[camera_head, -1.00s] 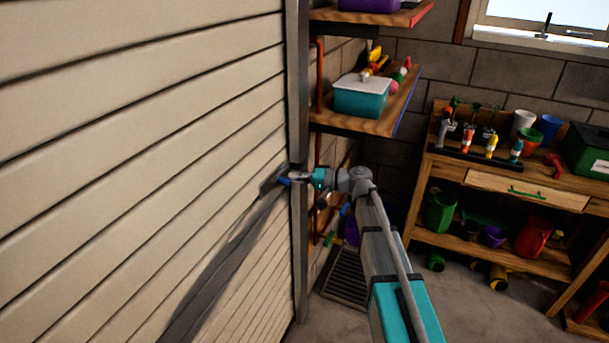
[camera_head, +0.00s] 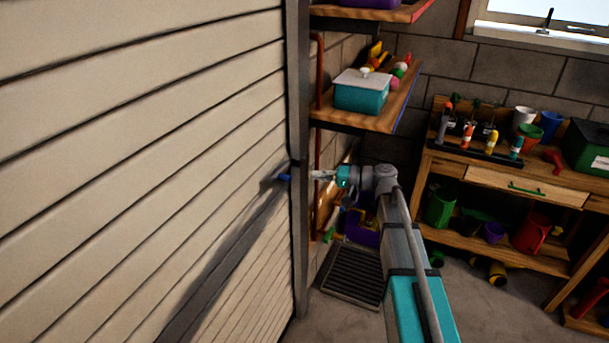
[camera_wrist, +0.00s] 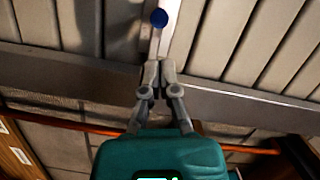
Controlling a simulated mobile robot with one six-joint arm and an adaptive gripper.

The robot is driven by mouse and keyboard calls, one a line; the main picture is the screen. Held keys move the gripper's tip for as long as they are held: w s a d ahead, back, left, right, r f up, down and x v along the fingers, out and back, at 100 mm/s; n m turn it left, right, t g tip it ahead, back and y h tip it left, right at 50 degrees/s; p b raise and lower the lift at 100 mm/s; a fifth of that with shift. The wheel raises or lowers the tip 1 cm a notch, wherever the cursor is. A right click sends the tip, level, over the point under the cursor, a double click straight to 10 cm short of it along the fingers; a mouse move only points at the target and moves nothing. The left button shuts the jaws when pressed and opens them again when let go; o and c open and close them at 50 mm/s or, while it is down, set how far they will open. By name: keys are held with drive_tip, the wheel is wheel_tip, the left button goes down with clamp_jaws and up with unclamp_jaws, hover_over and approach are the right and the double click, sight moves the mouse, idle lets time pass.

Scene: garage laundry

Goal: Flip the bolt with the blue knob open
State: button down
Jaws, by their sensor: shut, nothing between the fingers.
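The bolt's blue knob (camera_head: 285,178) sits near the right edge of the pale slatted door (camera_head: 150,130), beside the dark upright post. In the wrist view the blue knob (camera_wrist: 159,18) is at the top, on a light metal strip. My gripper (camera_head: 314,175) is shut and empty, to the right of the knob and apart from it. In the wrist view my gripper (camera_wrist: 158,64) points toward the knob with a gap between them. The rest of the bolt is too small to make out in the head view.
A wooden shelf (camera_head: 388,103) with a teal box (camera_head: 361,93) is above my arm. A workbench (camera_head: 450,162) with cups, tools and a drawer stands at the right. A floor grate (camera_head: 352,275) lies below. A reddish pipe (camera_head: 319,75) runs beside the post.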

drive_tip(key=shift+s+d+r, duration=0.1)
drive_tip(key=shift+s+d, duration=0.1)
drive_tip(key=shift+d, duration=1.45)
drive_tip(key=s+d+f+m+g+h, duration=0.1)
drive_tip(key=s+d+f+h, duration=0.55)
drive_tip(key=s+f, duration=0.2)
drive_tip(key=s+d+f+g+h, duration=0.1)
drive_tip(key=s+d+f+h, duration=0.5)
drive_tip(key=s+f+h, duration=0.25)
drive_tip(key=s+d+h, duration=0.2)
drive_tip(key=s+d, duration=0.2)
wheel_tip(320, 180, up, 12)
drive_tip(key=p, duration=1.2)
drive_tip(key=shift+w+r+m+p, duration=0.15)
drive_tip(key=shift+w+m+p, duration=0.15)
drive_tip(key=shift+w+p, duration=0.1)
drive_tip(key=shift+s+d, duration=0.1)
drive_tip(key=shift+s, duration=0.05)
